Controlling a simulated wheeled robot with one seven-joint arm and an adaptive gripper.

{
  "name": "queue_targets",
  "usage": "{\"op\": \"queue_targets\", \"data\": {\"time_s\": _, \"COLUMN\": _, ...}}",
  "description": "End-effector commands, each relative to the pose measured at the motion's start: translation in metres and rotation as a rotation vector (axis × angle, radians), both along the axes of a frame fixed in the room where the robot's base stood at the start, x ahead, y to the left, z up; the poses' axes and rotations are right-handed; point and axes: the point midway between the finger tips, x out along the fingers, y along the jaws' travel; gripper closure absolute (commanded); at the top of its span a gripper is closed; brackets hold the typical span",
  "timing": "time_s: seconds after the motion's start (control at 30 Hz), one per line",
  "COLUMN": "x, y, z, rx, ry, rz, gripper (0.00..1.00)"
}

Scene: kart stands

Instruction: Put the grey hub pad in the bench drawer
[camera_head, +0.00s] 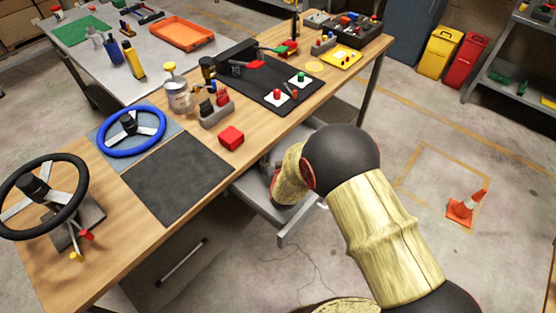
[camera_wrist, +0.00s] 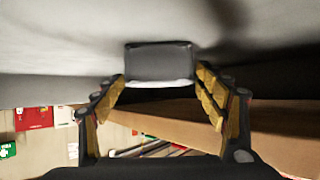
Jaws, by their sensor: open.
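In the wrist view a small grey block, which looks like the grey hub pad (camera_wrist: 159,64), lies against the pale grey surface of what appears to be the drawer floor. My gripper (camera_wrist: 160,86) is open, with its fingers on either side of the pad's near end; I cannot tell whether they touch it. In the head view the bench drawer (camera_head: 287,232) is pulled out from under the workbench. My arm reaches down into it and hides most of its inside. The pad is not visible there.
The wooden bench top (camera_head: 75,273) overhangs the drawer; its edge (camera_wrist: 200,113) is close to my gripper in the wrist view. A red block (camera_head: 231,137), a dark mat (camera_head: 178,178) and a blue steering wheel (camera_head: 133,132) are on it.

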Motion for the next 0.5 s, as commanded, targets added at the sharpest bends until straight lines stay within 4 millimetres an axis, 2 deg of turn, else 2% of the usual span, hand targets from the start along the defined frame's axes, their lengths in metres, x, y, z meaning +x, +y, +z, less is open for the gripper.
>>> {"op": "queue_targets", "data": {"time_s": 0.5, "x": -0.083, "y": -0.010, "z": 0.049, "rx": 0.000, "ry": 0.000, "rz": 0.001, "gripper": 0.28}}
